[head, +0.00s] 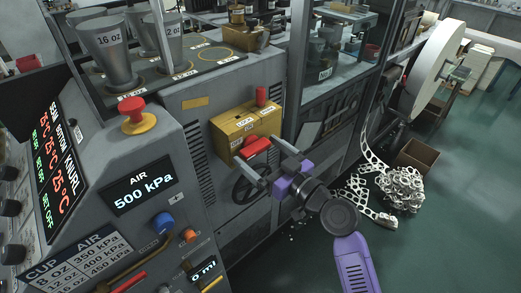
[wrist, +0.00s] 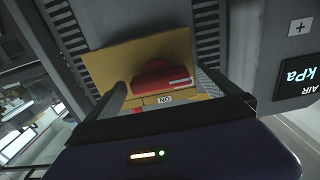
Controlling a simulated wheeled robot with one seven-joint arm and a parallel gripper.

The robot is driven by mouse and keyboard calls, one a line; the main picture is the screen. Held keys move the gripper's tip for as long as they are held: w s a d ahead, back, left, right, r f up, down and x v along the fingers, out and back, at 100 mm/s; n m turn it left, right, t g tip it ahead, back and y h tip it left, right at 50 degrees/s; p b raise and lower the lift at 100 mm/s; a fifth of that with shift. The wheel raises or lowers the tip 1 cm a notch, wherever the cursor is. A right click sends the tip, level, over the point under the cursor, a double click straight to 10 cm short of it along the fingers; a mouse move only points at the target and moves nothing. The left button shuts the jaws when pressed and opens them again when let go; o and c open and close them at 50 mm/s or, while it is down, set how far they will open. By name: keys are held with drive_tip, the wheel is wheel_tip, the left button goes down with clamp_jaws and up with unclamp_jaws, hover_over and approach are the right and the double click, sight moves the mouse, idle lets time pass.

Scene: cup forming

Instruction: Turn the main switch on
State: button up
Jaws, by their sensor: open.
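The main switch appears to be the red handle (head: 257,146) on the front of a yellow box (head: 231,130) on the machine's side. My gripper (head: 264,157) is open at the handle, with one finger on either side of it. In the wrist view the red handle (wrist: 160,72) lies crosswise between the spread fingers (wrist: 164,88), with gaps at both ends. The yellow plate (wrist: 105,62) is behind it, and an upside-down ON label (wrist: 165,99) shows by the handle. Whether a finger touches the handle is unclear.
A black handwheel (head: 250,184) is just below my gripper. The control panel with a red emergency button (head: 134,111) is to the left. A scrap pile (head: 401,188) and a brown carton (head: 418,155) lie on the open green floor at right.

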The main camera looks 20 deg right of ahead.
drive_tip(key=shift+w, duration=0.1)
drive_tip(key=c, duration=1.4)
drive_tip(key=shift+o, duration=0.2)
drive_tip(key=shift+m, duration=0.3)
drive_tip(key=m, duration=0.9)
drive_tip(key=shift+r+p, duration=0.15)
drive_tip(key=shift+p, duration=0.2)
drive_tip(key=m+p, duration=0.1)
drive_tip(key=m, duration=0.3)
drive_tip(key=shift+d+p, duration=0.1)
drive_tip(key=shift+p, duration=0.2)
drive_tip(key=shift+m+p, duration=0.75)
drive_tip(key=shift+m, duration=1.35)
drive_tip(key=shift+d, duration=0.1)
